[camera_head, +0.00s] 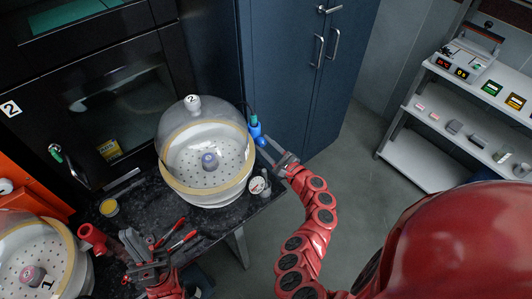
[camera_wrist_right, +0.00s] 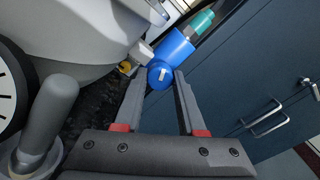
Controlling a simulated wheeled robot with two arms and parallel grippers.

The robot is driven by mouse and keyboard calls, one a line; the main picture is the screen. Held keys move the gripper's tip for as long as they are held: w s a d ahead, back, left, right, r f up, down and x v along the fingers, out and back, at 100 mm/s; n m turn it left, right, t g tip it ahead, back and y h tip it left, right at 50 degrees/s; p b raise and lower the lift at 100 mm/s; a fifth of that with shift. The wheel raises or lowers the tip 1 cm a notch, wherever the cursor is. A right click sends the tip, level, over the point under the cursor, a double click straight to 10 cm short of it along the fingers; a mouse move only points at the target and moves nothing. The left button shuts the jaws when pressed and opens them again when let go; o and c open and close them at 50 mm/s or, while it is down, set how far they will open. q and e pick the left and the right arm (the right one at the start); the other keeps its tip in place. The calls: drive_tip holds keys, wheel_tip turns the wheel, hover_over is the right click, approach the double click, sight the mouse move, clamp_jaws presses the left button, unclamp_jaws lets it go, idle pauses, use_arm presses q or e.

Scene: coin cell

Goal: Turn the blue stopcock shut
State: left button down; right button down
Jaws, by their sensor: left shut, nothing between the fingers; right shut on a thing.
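The blue stopcock (camera_head: 256,131) sits on the right side of the glass desiccator labelled 2 (camera_head: 205,150), with a green fitting at its outer end. In the right wrist view the stopcock (camera_wrist_right: 176,48) has a round blue knob (camera_wrist_right: 160,75) with a white mark, facing me. My right gripper (camera_head: 266,152) is at the stopcock; in its wrist view the fingers (camera_wrist_right: 163,80) are shut on the knob, one on each side. My left gripper (camera_head: 132,242) is shut and empty over the dark bench at lower left, away from the stopcock.
A second desiccator, labelled 1 (camera_head: 30,262), stands at lower left. A blue cabinet (camera_head: 290,80) stands close behind the stopcock. Shelves (camera_head: 455,125) stand at right.

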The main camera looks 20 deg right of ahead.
drive_tip(key=n+b, duration=0.3)
drive_tip(key=b, duration=0.1)
drive_tip(key=n+b, duration=0.3)
drive_tip(key=b, duration=0.1)
drive_tip(key=n+b, duration=0.3)
drive_tip(key=b, duration=0.1)
drive_tip(key=shift+f+b, duration=0.3)
drive_tip(key=shift+b, duration=0.1)
drive_tip(key=shift+r+n+b, duration=0.25)
drive_tip(key=shift+n+b, duration=0.95)
drive_tip(key=shift+b, duration=0.3)
drive_tip(key=c, duration=0.5)
unclamp_jaws()
drive_tip(key=shift+a, duration=0.1)
drive_tip(key=shift+s, duration=0.1)
